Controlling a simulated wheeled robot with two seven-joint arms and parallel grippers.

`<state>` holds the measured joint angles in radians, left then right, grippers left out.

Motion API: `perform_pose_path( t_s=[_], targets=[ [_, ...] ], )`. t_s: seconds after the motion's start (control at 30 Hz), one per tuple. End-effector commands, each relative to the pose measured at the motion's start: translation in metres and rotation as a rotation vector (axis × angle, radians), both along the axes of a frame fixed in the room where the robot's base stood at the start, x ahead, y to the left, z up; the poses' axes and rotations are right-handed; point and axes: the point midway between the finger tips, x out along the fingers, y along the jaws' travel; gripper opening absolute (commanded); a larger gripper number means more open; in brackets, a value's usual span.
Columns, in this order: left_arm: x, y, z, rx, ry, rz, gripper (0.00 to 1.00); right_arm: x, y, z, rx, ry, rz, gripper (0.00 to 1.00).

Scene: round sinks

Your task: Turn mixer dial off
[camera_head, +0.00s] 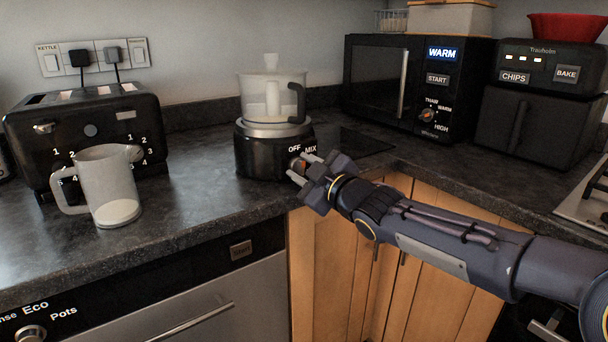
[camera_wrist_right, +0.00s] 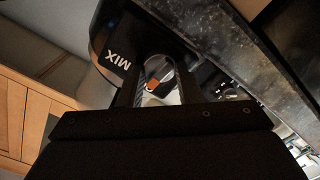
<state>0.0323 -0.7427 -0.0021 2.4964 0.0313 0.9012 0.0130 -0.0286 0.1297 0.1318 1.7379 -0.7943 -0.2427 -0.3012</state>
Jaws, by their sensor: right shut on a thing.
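The mixer (camera_head: 268,142) stands on the dark counter, with a black base and a clear bowl that has a black handle. Its base carries the labels OFF and MIX above the mixer dial (camera_head: 296,164). In the right wrist view the dial (camera_wrist_right: 158,70) is a dark knob with an orange mark, beside the MIX label. My right gripper (camera_head: 299,168) reaches the front of the base, its fingers on either side of the dial and shut on it. The fingers hide part of the dial in the head view. My left gripper is not in view.
A white jug (camera_head: 108,185) and a black toaster (camera_head: 88,130) stand left of the mixer. A microwave (camera_head: 415,85) and a black air fryer (camera_head: 540,110) stand at the back right. The counter's front edge runs under my right forearm. Counter between jug and mixer is clear.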

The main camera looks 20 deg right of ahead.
Motion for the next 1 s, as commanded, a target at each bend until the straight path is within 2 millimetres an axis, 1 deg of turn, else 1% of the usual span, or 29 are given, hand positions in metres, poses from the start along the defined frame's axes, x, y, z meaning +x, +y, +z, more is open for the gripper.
perform_pose_path(
  t_s=[0.3, 0.73, 0.77, 0.9, 1.0],
  targets=[
    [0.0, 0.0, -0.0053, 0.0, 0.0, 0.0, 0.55, -0.0001, 0.0004, -0.0006, -0.077, -0.028, 0.001, 0.09],
    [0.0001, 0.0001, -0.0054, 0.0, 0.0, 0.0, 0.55, -0.0002, 0.0006, -0.0004, -0.086, -0.031, 0.001, 0.09],
    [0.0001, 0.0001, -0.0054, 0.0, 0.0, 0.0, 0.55, -0.0002, 0.0005, -0.0003, -0.085, -0.031, 0.001, 0.34],
    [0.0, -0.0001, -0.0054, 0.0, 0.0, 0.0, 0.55, -0.0002, 0.0005, -0.0003, -0.084, -0.03, 0.001, 0.52],
    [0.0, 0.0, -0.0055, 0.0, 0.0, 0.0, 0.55, -0.0002, 0.0004, -0.0004, -0.084, -0.03, 0.001, 0.53]
  ],
)
